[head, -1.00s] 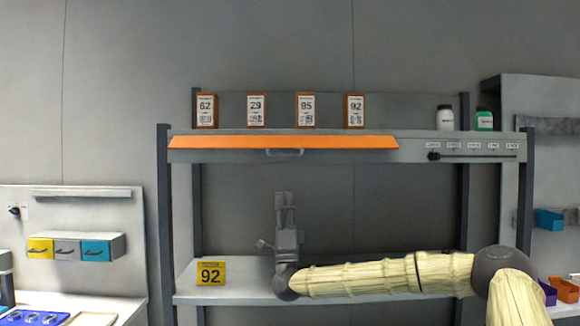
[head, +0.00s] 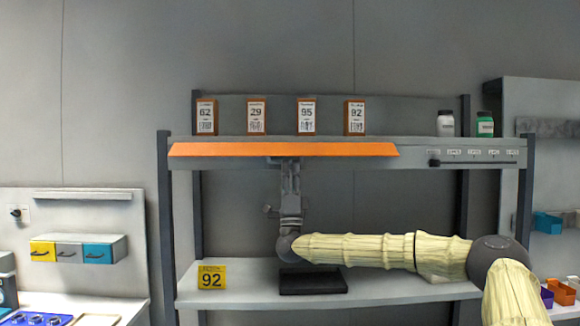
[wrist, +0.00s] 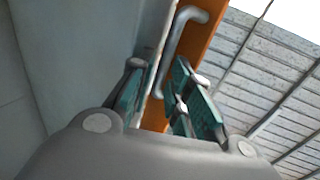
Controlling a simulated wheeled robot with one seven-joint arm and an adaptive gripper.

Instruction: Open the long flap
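My gripper (head: 289,165) points up from below at the flap's lower edge, where the handle is. In the wrist view my gripper (wrist: 156,92) has its fingers apart, with the handle's near end between or just beyond them. I cannot tell whether they touch it.
Several numbered boxes (head: 256,117) and two bottles (head: 445,123) stand on the upper shelf. A slider strip (head: 478,158) is right of the flap.

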